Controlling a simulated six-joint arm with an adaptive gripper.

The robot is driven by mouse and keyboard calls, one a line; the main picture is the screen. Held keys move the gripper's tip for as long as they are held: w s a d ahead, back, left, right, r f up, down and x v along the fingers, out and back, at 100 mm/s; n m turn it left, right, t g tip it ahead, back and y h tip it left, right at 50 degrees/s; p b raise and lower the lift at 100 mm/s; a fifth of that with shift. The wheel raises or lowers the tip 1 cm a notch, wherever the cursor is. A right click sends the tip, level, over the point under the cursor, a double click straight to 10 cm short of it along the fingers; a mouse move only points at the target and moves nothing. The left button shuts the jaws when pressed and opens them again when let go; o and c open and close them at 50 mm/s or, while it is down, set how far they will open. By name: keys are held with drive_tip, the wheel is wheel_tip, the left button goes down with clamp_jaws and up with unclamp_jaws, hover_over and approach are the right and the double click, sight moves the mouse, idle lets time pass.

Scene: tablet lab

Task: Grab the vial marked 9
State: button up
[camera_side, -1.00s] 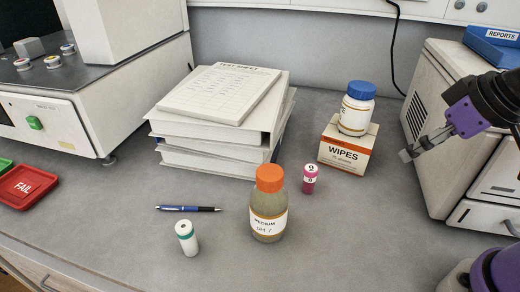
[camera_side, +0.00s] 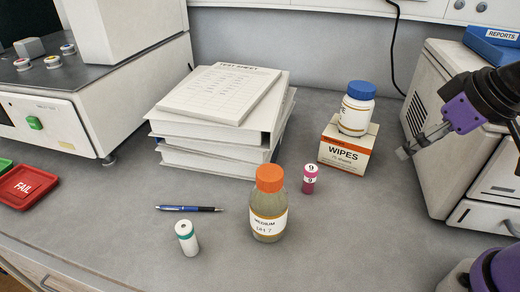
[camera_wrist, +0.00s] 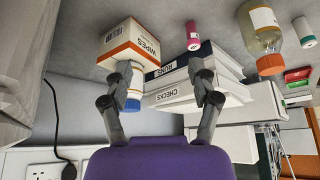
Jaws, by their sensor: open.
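The vial marked 9 (camera_side: 310,179) is small and pink with a white top band and cap. It stands upright on the bench between the orange-capped bottle and the wipes box. In the wrist view the pink vial (camera_wrist: 193,36) shows near the top centre, beyond my fingers. My gripper (camera_side: 403,153) is at the right in the side view, raised and apart from the vial. In the wrist view my gripper (camera_wrist: 165,80) has its two fingers spread, with nothing held between them.
The Medium bottle (camera_side: 268,205) stands left of the vial. A white vial (camera_side: 187,239), a pen (camera_side: 188,209) and stacked binders (camera_side: 215,150) are further left.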

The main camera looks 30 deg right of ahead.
drive_tip(key=w+a+g, duration=0.2)
drive_tip(key=w, duration=0.4)
drive_tip(key=n+g, duration=0.2)
drive_tip(key=g, duration=0.1)
hover_over(311, 168)
drive_tip(key=f, duration=0.6)
drive_tip(key=shift+s+d+f, duration=0.15)
drive_tip(key=shift+s, duration=0.05)
wheel_tip(311, 168, down, 5)
drive_tip(key=shift+r, duration=0.15)
drive_tip(key=shift+w+f, duration=0.15)
drive_tip(key=shift+f, duration=2.65)
clamp_jaws()
